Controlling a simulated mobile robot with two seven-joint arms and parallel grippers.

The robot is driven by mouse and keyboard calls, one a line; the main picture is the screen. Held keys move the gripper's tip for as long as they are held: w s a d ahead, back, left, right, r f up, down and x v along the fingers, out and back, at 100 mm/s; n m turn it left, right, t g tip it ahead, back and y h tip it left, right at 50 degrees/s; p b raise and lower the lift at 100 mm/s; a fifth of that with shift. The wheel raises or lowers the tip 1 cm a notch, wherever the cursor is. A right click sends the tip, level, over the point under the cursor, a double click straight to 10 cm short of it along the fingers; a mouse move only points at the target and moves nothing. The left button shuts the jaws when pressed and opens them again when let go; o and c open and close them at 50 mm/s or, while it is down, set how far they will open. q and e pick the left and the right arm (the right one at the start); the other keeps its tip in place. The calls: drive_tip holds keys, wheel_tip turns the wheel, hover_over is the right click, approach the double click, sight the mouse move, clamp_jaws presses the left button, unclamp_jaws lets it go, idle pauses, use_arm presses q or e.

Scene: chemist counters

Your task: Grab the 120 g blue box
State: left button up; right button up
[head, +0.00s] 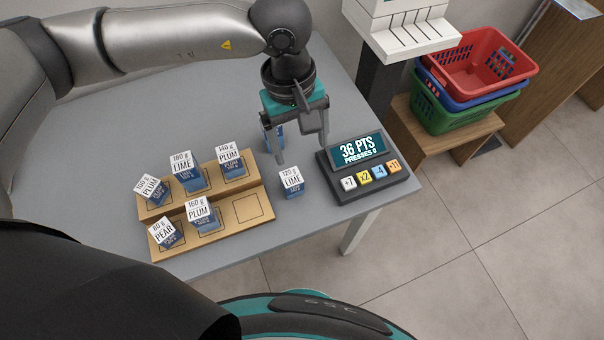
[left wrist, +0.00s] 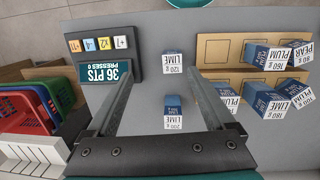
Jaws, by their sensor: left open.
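The 120 g blue box (head: 292,188), with a white top marked LIME, stands on the grey table between the wooden rack and the point display. It also shows in the left wrist view (left wrist: 172,60), just beyond the fingertips and nearer the right finger. My left gripper (head: 301,150) is open and empty above the table, behind the 120 g box and apart from it. In the left wrist view its two fingers (left wrist: 158,80) are spread wide. My right gripper is not in view.
Another blue LIME box (left wrist: 173,108), apparently 200 g, stands nearer my gripper, partly hidden in the head view. A wooden rack (head: 247,208) holds several blue boxes at left. A display with buttons (head: 340,187) stands at right. Stacked baskets (head: 480,68) are off the table.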

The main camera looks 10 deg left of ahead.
sight(291, 177)
use_arm(q)
drive_tip(key=shift+t+y, duration=0.3)
drive_tip(key=shift+y, duration=0.3)
drive_tip(key=f, duration=0.3)
drive_tip(key=a+f, duration=0.1)
drive_tip(key=f, duration=0.2)
drive_tip(key=w+a+f, duration=0.1)
drive_tip(key=f, duration=0.3)
drive_tip(key=shift+a, duration=0.1)
drive_tip(key=shift+s+f+b, duration=0.15)
drive_tip(key=shift+f+b, duration=0.05)
drive_tip(key=shift+f, duration=1.2)
drive_tip(key=shift+s+f+b, duration=0.15)
drive_tip(key=shift+f, duration=1.2)
clamp_jaws()
